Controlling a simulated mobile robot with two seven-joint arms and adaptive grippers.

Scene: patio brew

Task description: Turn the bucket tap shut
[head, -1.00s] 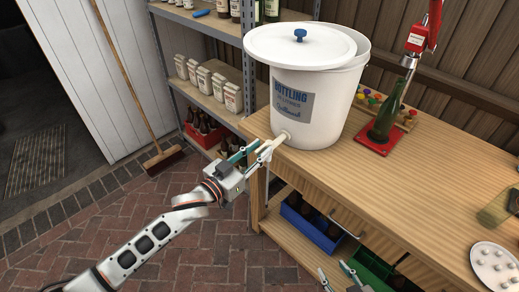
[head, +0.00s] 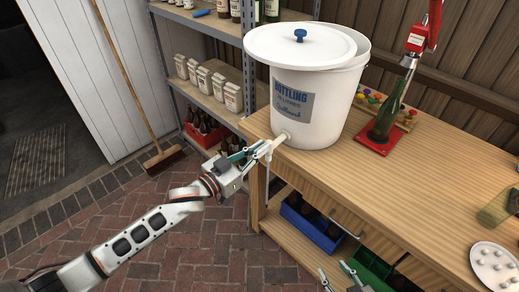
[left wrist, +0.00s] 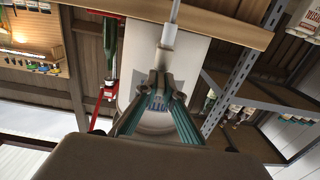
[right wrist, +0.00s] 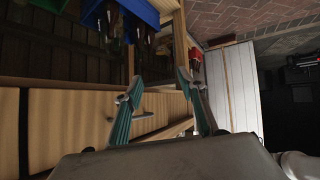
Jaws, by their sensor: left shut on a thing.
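The white bottling bucket (head: 312,112) stands on the wooden bench near its left edge, with its lid (head: 300,46) lying tilted on top. Its pale tap (head: 281,138) sticks out low on the left side, over the bench edge. My left gripper (head: 262,149) is shut on the tap's outer part; its fingers hide the grip point. In the left wrist view the fingertips (left wrist: 160,80) come together just beside the tap's white body (left wrist: 168,37). My right gripper (head: 334,277) is low at the bottom of the head view; its fingers stand apart and empty in the right wrist view (right wrist: 157,88).
A green bottle (head: 387,112) stands on a red plate below a red capper (head: 418,38). A metal shelf (head: 208,28) with bags and bottles stands behind left. A blue crate (head: 309,226) sits on the bench's lower shelf. A broom (head: 163,158) leans on the wall.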

